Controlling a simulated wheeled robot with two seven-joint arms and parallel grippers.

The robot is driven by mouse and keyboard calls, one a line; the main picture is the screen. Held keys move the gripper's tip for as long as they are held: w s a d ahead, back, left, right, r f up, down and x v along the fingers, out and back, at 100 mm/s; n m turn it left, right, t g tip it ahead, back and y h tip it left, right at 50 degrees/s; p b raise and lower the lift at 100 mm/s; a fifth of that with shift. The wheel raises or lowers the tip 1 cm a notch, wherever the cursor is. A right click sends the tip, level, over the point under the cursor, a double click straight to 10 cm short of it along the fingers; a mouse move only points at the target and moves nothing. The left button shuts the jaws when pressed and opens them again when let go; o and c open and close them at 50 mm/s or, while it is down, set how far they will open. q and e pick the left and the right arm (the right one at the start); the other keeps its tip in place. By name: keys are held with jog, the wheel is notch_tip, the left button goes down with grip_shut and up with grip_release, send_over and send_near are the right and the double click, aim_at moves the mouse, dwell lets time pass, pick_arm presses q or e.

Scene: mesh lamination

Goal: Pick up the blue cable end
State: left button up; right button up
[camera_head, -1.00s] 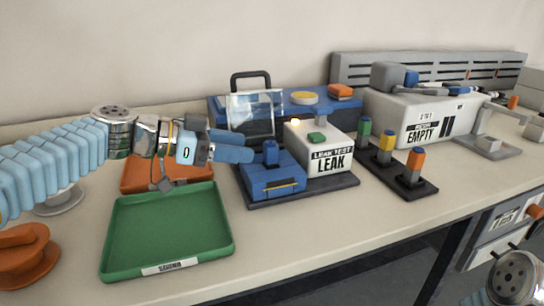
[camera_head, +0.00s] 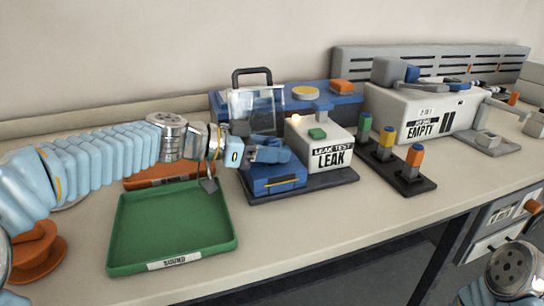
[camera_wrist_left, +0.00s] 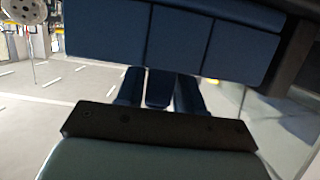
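The blue fixture block (camera_head: 272,180) sits on a dark base plate in front of the leak tester. The blue cable end, upright on top of this block a second ago, is now hidden in the head view by my left gripper (camera_head: 272,152). The left fingers reach in from the left, just above the block. In the left wrist view, a dark blue piece (camera_wrist_left: 159,88) stands between the two blue fingers, with thin gaps on both sides; it looks like the cable end. The left gripper looks open around it. My right gripper is out of view; only part of that arm shows at lower right.
The white leak tester (camera_head: 331,150) stands right of the block. A post strip (camera_head: 411,183) with green, yellow and orange tops stands further right. A green tray (camera_head: 222,238) and an orange tray (camera_head: 160,179) lie left. A blue case (camera_head: 345,108) stands behind.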

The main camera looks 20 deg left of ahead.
pick_arm(q)
grip_shut()
jog(key=shift+r, duration=0.15)
